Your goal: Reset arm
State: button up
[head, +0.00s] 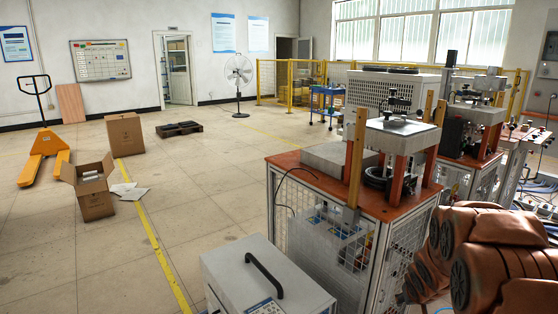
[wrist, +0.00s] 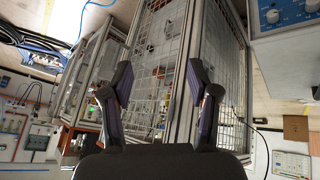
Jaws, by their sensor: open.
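My gripper (wrist: 160,72) shows in the wrist view with its two dark fingers spread wide apart. Nothing is held between them. Behind the fingers is the wire-mesh side of a metal-framed workstation (wrist: 160,40), seen at a tilted, turned angle. I cannot tell the exact gap to the mesh. My gripper cannot be made out in the head view.
A caged workstation with an orange-red top (head: 285,161) stands right of centre. A grey-white box unit with a black handle (head: 235,268) is in front of it. An open carton (head: 97,205) and a yellow pallet truck (head: 43,155) stand left. Floor between is mostly clear.

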jog(key=s+a+r+g+y+p, duration=0.1)
jog(key=s+a+r+p, duration=0.4)
jog(key=s+r, duration=0.5)
jog(key=s+a+r+g+p, duration=0.4)
jog(key=s+a+r, duration=0.4)
jog(key=s, duration=0.9)
jog(key=s+a+r+g+y+p, duration=0.1)
jog(key=s+a+r+p, duration=0.5)
jog(key=s+r, duration=0.6)
jog(key=shift+s+a+n+g+y+p, duration=0.3)
jog(key=shift+s+g, duration=0.35)
jog(key=shift+g, duration=0.25)
